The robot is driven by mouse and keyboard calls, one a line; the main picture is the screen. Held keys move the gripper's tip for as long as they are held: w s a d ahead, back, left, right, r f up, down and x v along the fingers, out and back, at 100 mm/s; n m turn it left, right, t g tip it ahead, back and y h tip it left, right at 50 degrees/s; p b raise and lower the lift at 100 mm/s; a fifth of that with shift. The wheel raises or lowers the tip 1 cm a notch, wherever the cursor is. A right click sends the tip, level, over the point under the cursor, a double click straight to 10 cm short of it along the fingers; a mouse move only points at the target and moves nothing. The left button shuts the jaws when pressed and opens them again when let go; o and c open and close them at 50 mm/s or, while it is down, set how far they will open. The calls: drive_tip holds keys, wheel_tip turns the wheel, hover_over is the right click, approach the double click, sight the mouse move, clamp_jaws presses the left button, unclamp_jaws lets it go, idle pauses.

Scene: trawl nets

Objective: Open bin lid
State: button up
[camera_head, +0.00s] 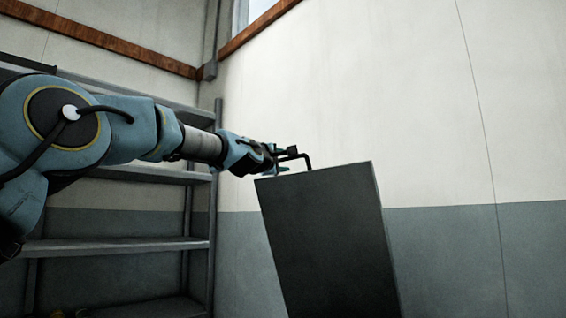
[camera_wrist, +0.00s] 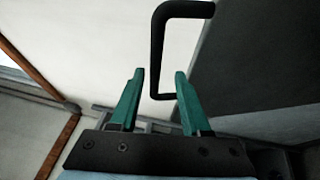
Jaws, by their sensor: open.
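A dark grey, slab-like body (camera_head: 325,240) stands tilted at centre right in the head view; I cannot tell whether it is the bin's lid or its side. A black bent handle (camera_head: 304,157) rises at its top edge. In the wrist view the same handle (camera_wrist: 157,50) is a C-shaped bar, and the dark grey surface (camera_wrist: 265,55) is at right. My gripper (camera_wrist: 160,75) is open, its green fingers on either side of the handle's lower part, with gaps visible. In the head view my gripper (camera_head: 280,155) is at the handle, its fingertips partly hidden.
A grey metal shelf rack (camera_head: 130,245) stands at left, behind my arm. A white and grey wall (camera_head: 430,130) is behind the dark body. The area right of the dark body looks free. The floor and the bin's base are out of view.

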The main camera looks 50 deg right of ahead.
drive_tip(key=b+v, duration=0.7)
drive_tip(key=v, duration=0.4)
drive_tip(key=shift+w, duration=0.1)
idle(0.5)
